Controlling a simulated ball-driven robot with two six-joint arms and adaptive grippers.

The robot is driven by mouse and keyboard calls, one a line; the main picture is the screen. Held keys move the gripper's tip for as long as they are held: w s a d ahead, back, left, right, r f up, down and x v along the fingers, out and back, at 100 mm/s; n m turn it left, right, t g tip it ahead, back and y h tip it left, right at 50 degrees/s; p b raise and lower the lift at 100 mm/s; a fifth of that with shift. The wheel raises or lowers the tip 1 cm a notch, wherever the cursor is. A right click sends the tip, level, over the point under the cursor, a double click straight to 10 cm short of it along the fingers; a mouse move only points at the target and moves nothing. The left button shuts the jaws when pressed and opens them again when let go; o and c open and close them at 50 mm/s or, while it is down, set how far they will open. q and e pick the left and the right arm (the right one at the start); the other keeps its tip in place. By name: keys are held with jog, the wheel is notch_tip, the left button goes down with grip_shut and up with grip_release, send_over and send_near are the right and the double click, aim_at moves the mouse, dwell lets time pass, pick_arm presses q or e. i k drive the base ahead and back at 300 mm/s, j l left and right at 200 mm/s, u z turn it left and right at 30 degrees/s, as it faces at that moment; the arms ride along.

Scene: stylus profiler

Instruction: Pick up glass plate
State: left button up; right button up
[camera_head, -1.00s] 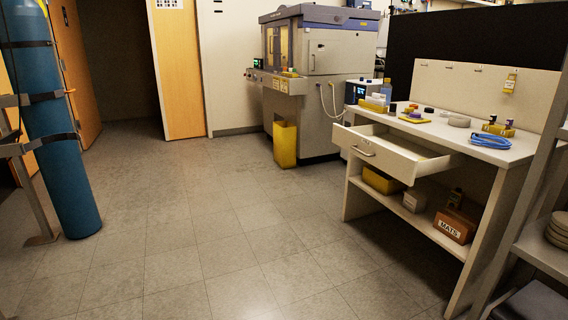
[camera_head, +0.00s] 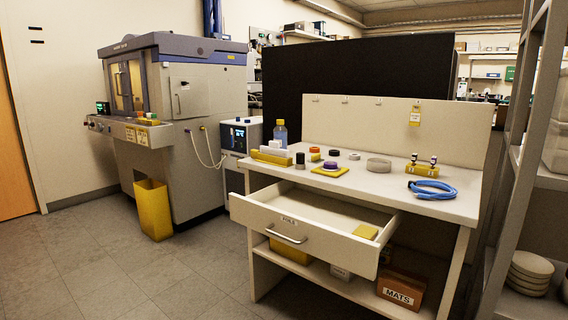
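I cannot make out a glass plate in the head view. The white bench (camera_head: 440,203) stands right of centre with its drawer (camera_head: 290,220) pulled open. Neither of my grippers is in view.
A big grey machine (camera_head: 190,90) stands at the left with a yellow bin (camera_head: 153,209) before it. The open drawer juts into the floor space. A metal shelf rack (camera_head: 515,140) stands close at the right. The floor (camera_head: 120,270) at lower left is clear.

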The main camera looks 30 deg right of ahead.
aim_at(316, 158)
jog(key=i+j+z, duration=0.1)
jog(key=i+z, duration=0.35)
jog(key=i+j+z, duration=0.25)
jog(key=z, duration=0.2)
jog(key=i+j+z, duration=0.4)
